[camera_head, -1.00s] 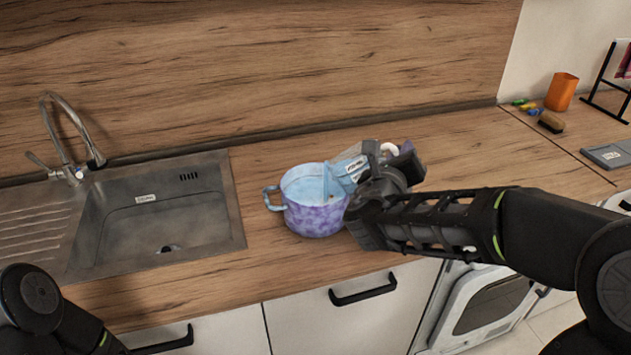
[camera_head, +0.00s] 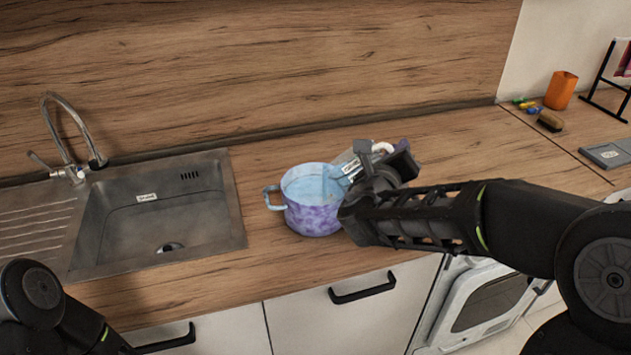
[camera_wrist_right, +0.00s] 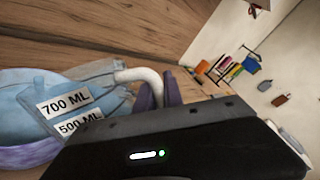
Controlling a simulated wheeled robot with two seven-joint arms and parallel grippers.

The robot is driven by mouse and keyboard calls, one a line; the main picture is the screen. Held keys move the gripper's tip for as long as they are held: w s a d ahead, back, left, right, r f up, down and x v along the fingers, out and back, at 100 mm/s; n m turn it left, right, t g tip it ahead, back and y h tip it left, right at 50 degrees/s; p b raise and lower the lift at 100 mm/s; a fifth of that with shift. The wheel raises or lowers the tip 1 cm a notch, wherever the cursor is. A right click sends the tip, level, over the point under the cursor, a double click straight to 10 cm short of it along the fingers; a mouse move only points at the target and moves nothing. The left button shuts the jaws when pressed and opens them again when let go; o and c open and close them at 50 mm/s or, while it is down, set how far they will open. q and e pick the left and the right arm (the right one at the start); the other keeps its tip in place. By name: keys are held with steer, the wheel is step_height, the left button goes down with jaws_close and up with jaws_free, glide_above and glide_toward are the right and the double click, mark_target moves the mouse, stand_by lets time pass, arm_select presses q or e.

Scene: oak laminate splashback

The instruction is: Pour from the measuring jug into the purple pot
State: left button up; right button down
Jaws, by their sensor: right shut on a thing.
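The purple pot (camera_head: 313,217), mottled purple with light blue handles and a pale blue inside, stands upright on the counter right of the sink. The clear measuring jug (camera_head: 347,162) is tilted, its mouth at the left over the pot's right side. In the right wrist view the jug (camera_wrist_right: 92,72) shows labels reading 700 ML and 500 ML and a white handle. My right gripper (camera_wrist_right: 160,95) is shut on the jug at its handle. A pale bluish patch shows below the jug's mouth; I cannot tell stream from pot wall. My left gripper is out of view.
A steel sink (camera_head: 228,205) with a tap (camera_head: 72,140) lies to the left. An orange cup (camera_head: 561,91), a brown brush (camera_head: 551,121) and a grey flat item (camera_head: 606,154) are at the far right. The counter behind the pot is clear.

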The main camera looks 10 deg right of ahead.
steer(key=shift+w+a+r+n+p, duration=0.3)
steer(key=shift+n+p, duration=0.2)
steer(key=shift+p, duration=0.55)
stand_by(0.9)
steer(key=s+d+f+m+b, duration=0.1)
steer(key=b, duration=0.2)
steer(key=f+m+b, duration=0.1)
steer(key=b, duration=0.1)
steer(key=shift+s+d+m+t+b, duration=0.3)
steer(key=shift+s+d+b, duration=0.05)
steer(key=shift+s+b, duration=0.05)
steer(key=shift+d+f, duration=0.1)
steer(key=s+d+f+m+b, duration=0.1)
steer(key=f+m+b, duration=0.1)
steer(key=f+b, duration=0.2)
steer(key=s+d+f+m+b, duration=0.2)
steer(key=f+b, duration=0.3)
steer(key=b, duration=0.6)
steer(key=s+d+f+m+t+b, duration=0.1)
steer(key=f+m+b, duration=0.1)
steer(key=f+b, duration=0.3)
steer(key=shift+s+d+b, duration=0.15)
steer(key=shift+b, duration=1.6)
steer(key=shift+s+d+m+b, duration=0.1)
steer(key=shift+m+b, duration=0.3)
steer(key=shift+b, duration=0.15)
